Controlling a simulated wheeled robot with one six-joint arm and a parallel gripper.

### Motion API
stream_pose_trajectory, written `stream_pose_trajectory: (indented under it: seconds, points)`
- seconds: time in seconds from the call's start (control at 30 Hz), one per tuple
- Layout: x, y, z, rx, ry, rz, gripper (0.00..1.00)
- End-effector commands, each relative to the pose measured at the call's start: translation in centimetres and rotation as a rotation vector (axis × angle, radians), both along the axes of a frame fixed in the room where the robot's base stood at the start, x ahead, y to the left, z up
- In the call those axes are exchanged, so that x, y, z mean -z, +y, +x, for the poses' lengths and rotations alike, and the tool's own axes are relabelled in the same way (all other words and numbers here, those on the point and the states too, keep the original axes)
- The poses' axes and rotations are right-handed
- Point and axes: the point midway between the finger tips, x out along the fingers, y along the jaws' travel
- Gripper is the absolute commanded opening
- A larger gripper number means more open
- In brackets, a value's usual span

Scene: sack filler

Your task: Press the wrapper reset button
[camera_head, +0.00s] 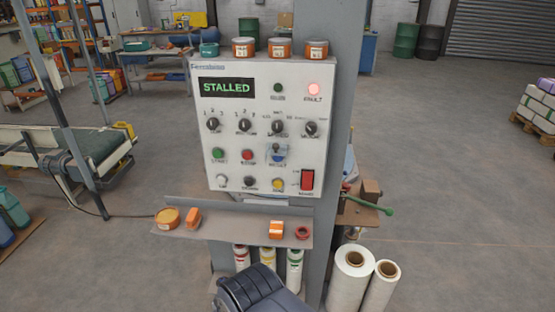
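A light grey control panel (266,100) stands upright on a grey post. Its display (226,87) reads STALLED in green. The fault lamp (314,89) glows red, and the green lamp (278,88) to its left looks dark. A blue button (277,157) sits at the right of the middle button row, with a small blurred label below that seems to read RESET. A pale bluish piece surrounds it; I cannot tell whether this is a cover. A dark rounded part of my arm shows at the bottom centre. My gripper's fingers are not in view.
A green button (218,154) and a red button (247,155) lie left of the blue one. Knobs sit above; more buttons and a red rocker switch (307,180) sit below. A shelf (250,228) with small orange items juts out underneath. White rolls (352,279) stand lower right.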

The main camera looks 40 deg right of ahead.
Motion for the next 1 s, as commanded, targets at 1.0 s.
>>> stream_pose_trajectory:
  seconds: [1.0]
  points:
    - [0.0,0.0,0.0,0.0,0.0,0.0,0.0]
